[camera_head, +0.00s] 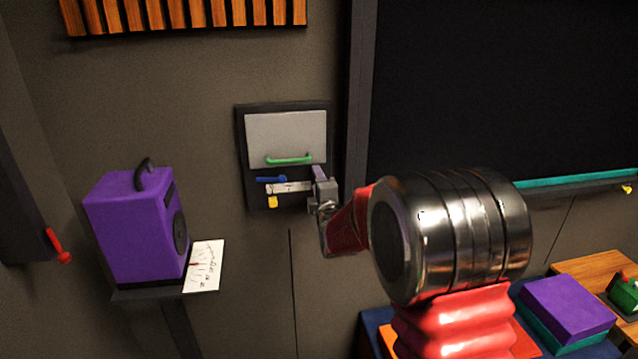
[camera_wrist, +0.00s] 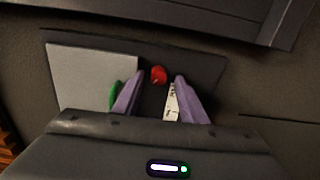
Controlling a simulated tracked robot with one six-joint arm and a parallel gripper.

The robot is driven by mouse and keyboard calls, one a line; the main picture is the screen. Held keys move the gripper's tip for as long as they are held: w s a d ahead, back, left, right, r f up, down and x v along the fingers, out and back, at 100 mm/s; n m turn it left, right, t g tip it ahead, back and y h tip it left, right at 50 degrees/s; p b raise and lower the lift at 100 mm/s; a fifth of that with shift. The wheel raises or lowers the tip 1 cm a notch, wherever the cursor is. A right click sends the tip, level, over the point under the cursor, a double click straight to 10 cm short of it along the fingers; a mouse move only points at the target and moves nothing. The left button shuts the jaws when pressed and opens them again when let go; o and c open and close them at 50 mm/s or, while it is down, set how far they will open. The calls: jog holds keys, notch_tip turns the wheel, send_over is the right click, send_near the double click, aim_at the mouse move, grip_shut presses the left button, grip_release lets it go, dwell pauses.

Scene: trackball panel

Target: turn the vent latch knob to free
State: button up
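A dark panel (camera_head: 244,150) with a grey door (camera_head: 287,135) is on the wall. A small red knob (camera_wrist: 158,75) on this panel shows in the wrist view; no label I can read names it as the vent latch knob. My gripper (camera_head: 318,176) is at the panel's lower right, and the red knob is hidden in the head view. In the wrist view, my two purple fingers (camera_wrist: 158,88) are apart, one on each side of the knob, with gaps visible. I cannot tell how deep they reach around it. The knob's turn position is unclear.
The door has a green handle (camera_head: 289,160). Below it are a blue lever (camera_head: 270,179), a white label strip (camera_head: 288,187) and a yellow piece (camera_head: 272,202). A purple speaker-like box (camera_head: 130,230) stands on a shelf to the left. A dark frame (camera_head: 357,100) rises right of the panel.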

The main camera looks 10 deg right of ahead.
jog(key=s, duration=1.3)
jog(key=shift+s, duration=0.4)
